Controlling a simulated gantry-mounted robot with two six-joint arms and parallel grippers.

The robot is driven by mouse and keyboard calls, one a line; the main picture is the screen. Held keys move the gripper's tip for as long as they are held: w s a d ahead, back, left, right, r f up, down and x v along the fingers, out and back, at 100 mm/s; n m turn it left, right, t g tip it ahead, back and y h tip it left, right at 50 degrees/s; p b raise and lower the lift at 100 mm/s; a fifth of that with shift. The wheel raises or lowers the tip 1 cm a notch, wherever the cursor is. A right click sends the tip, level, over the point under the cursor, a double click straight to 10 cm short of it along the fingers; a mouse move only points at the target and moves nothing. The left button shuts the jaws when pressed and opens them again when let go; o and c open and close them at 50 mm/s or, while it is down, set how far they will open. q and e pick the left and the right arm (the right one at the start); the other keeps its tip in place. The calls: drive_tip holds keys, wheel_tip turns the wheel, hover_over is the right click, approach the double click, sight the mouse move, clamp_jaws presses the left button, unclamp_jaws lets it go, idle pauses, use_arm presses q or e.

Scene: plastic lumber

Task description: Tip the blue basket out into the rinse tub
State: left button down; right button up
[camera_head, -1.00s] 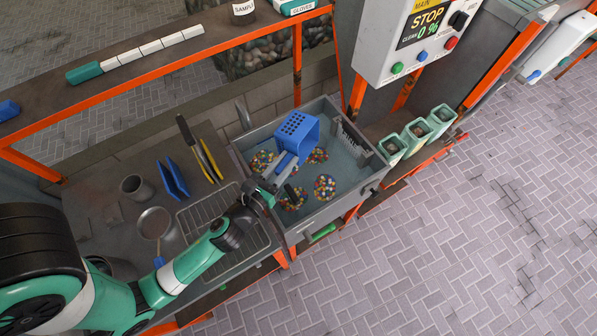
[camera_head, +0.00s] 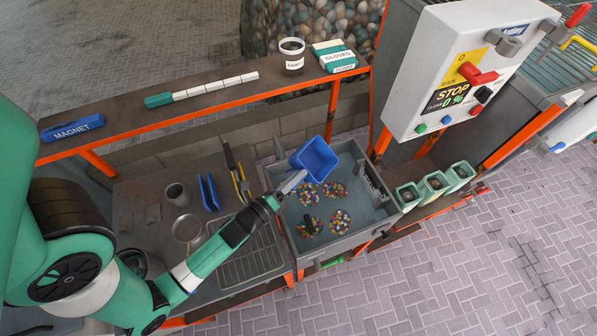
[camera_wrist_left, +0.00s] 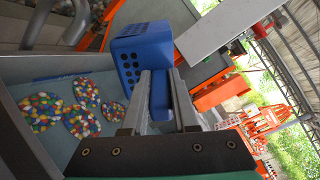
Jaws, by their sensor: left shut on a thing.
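The blue basket (camera_head: 318,155) is held over the far left part of the grey rinse tub (camera_head: 346,241). Its open side faces up toward the head camera, and it looks empty as far as I can see inside. My left gripper (camera_head: 293,182) is shut on the basket's blue handle; in the left wrist view the fingers (camera_wrist_left: 160,105) close on it, with the perforated basket wall (camera_wrist_left: 140,55) beyond. Several piles of coloured pellets (camera_head: 340,220) lie on the tub floor, also in the wrist view (camera_wrist_left: 82,123). My right gripper is not in view.
A control box (camera_head: 460,75) stands behind the tub's right side. Several pale green cups (camera_head: 435,185) stand right of the tub. A shelf (camera_head: 215,98) with a sample jar (camera_head: 292,55) and gloves box (camera_head: 335,58) runs behind. A drain rack (camera_head: 250,258) is left of the tub.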

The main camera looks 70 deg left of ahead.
use_arm(q)
wheel_tip(320, 180, up, 2)
drive_tip(key=n+p, duration=0.2)
drive_tip(key=n, duration=0.1)
drive_tip(key=shift+r, duration=0.15)
drive_tip(key=n, duration=0.1)
drive_tip(key=n+p, duration=0.1)
drive_tip(key=n, duration=0.1)
drive_tip(key=shift+r+t, duration=0.25)
drive_tip(key=shift+t, duration=0.05)
drive_tip(key=shift+n, duration=0.4)
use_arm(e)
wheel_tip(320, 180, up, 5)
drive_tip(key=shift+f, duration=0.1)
